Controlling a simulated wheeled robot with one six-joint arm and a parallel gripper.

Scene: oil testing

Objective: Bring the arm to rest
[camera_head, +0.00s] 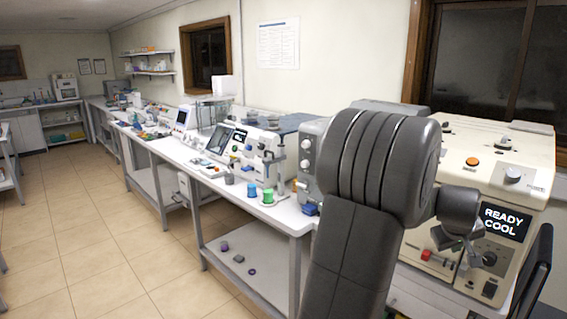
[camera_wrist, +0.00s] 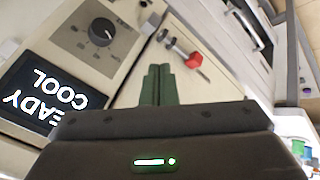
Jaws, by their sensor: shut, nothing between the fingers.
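My gripper (camera_wrist: 158,86) shows in the wrist view with its two dark green fingers together and nothing between them. It faces the front of a beige machine (camera_head: 477,150) with a display (camera_head: 507,223) reading "READY COOL". In the head view my arm is raised in the right foreground and bends toward this machine. My gripper (camera_head: 462,245) is partly hidden there, close in front of the machine. A red knob (camera_wrist: 194,60) on a metal stem lies beside the fingers in the wrist view; I cannot tell whether they touch it.
A long white bench (camera_head: 262,211) with several instruments runs to the back left. A green cup (camera_head: 267,196) and a blue cup (camera_head: 252,190) stand on it. The tiled floor (camera_head: 90,220) at left is clear.

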